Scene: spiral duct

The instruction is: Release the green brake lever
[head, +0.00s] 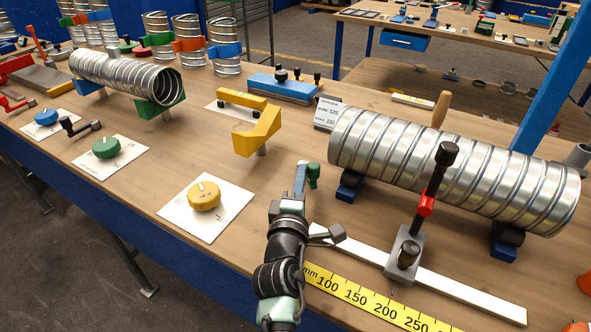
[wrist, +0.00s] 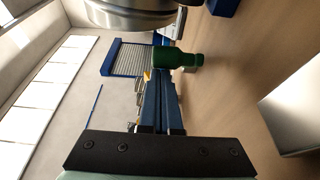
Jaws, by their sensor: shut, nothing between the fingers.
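The green brake lever (head: 313,174) shows as a small green knob-ended handle just right of my fingertips, near the left end of the large spiral duct (head: 455,170). In the wrist view the green knob (wrist: 178,58) lies across the tips of my fingers, below the duct's shiny rim (wrist: 130,12). My gripper (head: 301,170) is shut and empty, its blue fingers pointing away from the head camera; they also show in the wrist view (wrist: 160,80). I cannot tell whether the fingers touch the lever. The lever's lower part and pivot are hidden.
A white rail (head: 450,284) with a black-handled red-collared clamp (head: 427,200) and a yellow ruler (head: 370,303) lie right of my arm. A yellow dial (head: 204,196) sits on a card to the left. A yellow bracket (head: 258,135) stands behind. Bare wood lies between dial and bracket.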

